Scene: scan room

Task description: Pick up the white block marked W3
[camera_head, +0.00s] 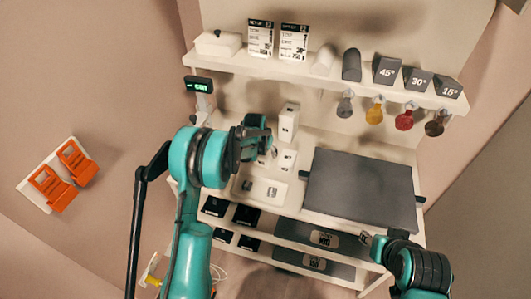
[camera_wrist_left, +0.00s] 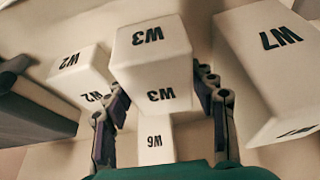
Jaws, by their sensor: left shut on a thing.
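The white block marked W3 (camera_wrist_left: 153,55) fills the middle of the left wrist view, its marks upside down on two faces. The fingers of my left gripper (camera_wrist_left: 163,108) are shut on its two sides. In the head view my left gripper (camera_head: 252,148) is over the left part of the bench, and its arm and wrist hide most of the block there. My right gripper (camera_head: 367,240) is low at the right, in front of the bench and away from the blocks; its finger opening is too small to judge.
A white block marked W2 (camera_wrist_left: 80,72) stands left of W3, a larger one (camera_wrist_left: 275,70) stands right, and a smaller one (camera_wrist_left: 156,140) shows below it. A white tray (camera_head: 243,189) and a dark flat panel (camera_head: 362,188) occupy the bench. A shelf (camera_head: 300,72) overhangs behind.

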